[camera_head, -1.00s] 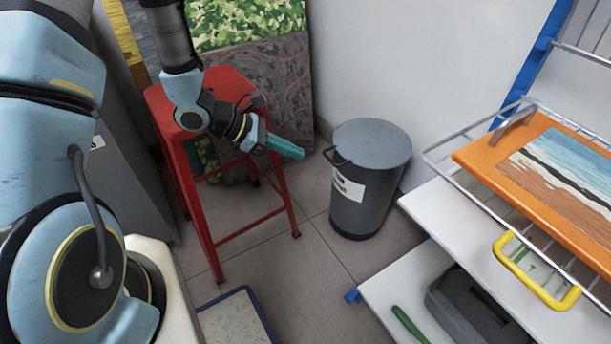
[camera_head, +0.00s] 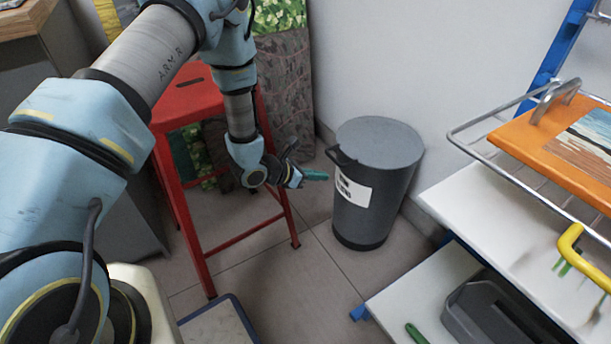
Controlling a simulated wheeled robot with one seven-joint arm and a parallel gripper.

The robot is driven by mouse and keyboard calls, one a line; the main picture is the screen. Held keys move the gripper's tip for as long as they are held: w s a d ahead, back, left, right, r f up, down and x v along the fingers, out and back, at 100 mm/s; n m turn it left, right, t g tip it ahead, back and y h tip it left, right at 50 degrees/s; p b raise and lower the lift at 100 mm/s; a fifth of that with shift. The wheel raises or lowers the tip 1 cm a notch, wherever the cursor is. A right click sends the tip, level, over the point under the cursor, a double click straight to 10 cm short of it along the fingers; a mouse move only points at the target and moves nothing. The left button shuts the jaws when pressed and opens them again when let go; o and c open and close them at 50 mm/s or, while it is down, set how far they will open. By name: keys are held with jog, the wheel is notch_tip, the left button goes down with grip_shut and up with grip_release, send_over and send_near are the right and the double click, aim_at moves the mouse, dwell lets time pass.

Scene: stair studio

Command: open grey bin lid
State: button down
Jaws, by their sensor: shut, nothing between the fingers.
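The grey bin (camera_head: 377,205) stands upright on the tiled floor against the wall, with a white label on its front left. Its round grey lid (camera_head: 380,142) is down on the rim. A dark handle (camera_head: 338,156) sticks out at the lid's left edge. My gripper (camera_head: 324,176) with its teal fingers is shut and empty. It is left of the bin, a little below the height of the handle in the picture, and appears apart from it.
A red stool (camera_head: 197,100) stands behind my arm on the left. A white shelf unit (camera_head: 490,230) with a wire rack, an orange board (camera_head: 555,140) and a yellow handle (camera_head: 572,250) is at right. A blue-edged board (camera_head: 222,325) lies at the bottom. Floor before the bin is clear.

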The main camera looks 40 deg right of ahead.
jog(key=r, duration=0.1)
jog(key=d+r, duration=0.1)
jog(key=r, duration=0.1)
jog(key=shift+d+r, duration=0.2)
jog(key=shift+d, duration=0.2)
